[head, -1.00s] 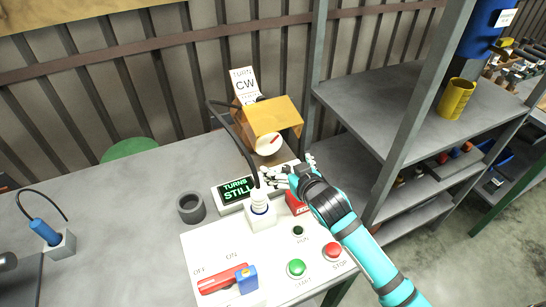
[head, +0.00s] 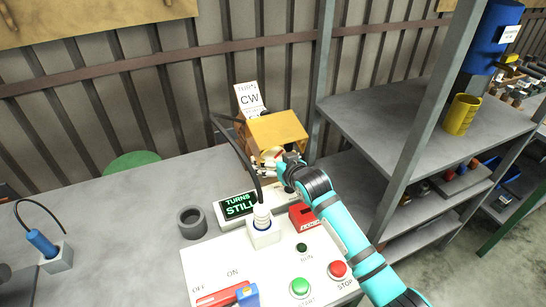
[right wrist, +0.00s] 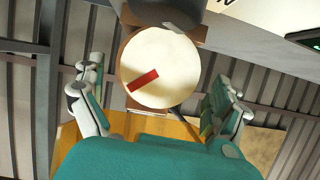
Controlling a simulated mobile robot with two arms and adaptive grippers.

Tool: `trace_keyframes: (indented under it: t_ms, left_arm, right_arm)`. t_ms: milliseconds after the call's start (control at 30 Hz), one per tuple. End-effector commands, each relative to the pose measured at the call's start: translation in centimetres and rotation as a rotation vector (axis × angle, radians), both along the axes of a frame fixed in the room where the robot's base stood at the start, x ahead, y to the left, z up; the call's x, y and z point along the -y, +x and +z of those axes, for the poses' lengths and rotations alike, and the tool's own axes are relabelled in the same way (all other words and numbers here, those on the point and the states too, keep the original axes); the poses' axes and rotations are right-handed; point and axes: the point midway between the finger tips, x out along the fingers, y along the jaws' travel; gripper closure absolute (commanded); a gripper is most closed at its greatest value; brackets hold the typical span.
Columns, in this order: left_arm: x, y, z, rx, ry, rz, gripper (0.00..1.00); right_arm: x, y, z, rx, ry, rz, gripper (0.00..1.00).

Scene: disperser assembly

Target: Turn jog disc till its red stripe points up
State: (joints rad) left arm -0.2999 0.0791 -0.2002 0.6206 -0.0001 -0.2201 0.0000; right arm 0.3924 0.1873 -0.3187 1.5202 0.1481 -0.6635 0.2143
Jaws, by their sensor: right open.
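The white jog disc (head: 268,155) is on the front of a box with a yellow top (head: 277,130), partly hidden by my right gripper (head: 284,164) in the head view. In the right wrist view the disc (right wrist: 165,60) shows its face, with a short red stripe (right wrist: 143,80) off centre and slanted. That view looks upside down, with the yellow housing below the disc. My right gripper is open, its fingers apart on either side of the disc. I cannot tell whether they touch it. My left gripper is not in view.
A sign (head: 249,98) reading "CW" stands behind the box. A display (head: 238,205) reads "TURNS STILL". A black cable arches beside my gripper to a white plug (head: 263,218).

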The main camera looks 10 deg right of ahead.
Motion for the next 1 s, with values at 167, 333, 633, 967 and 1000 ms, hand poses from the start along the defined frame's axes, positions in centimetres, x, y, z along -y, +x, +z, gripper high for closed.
trace_keyframes:
  t_ms: [167, 333, 633, 967, 1000]
  left_arm:
    - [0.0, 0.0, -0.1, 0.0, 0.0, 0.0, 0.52]
    - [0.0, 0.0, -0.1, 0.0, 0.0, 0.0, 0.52]
    - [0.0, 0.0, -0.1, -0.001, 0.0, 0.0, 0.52]
    - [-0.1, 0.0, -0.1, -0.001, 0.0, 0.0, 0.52]
    - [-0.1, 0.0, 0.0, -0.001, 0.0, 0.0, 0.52]
  right_arm:
    - [-0.4, 1.4, -0.8, -0.003, 0.0, 0.001, 0.0]
    - [-0.5, 1.8, -1.0, -0.001, 0.0, 0.001, 0.0]
    - [-0.4, 1.7, -1.0, -0.002, 0.0, 0.001, 0.12]
    - [-0.4, 1.7, -1.0, -0.002, 0.0, 0.001, 0.48]
    - [-0.4, 1.7, -1.0, -0.002, -0.002, 0.001, 0.48]
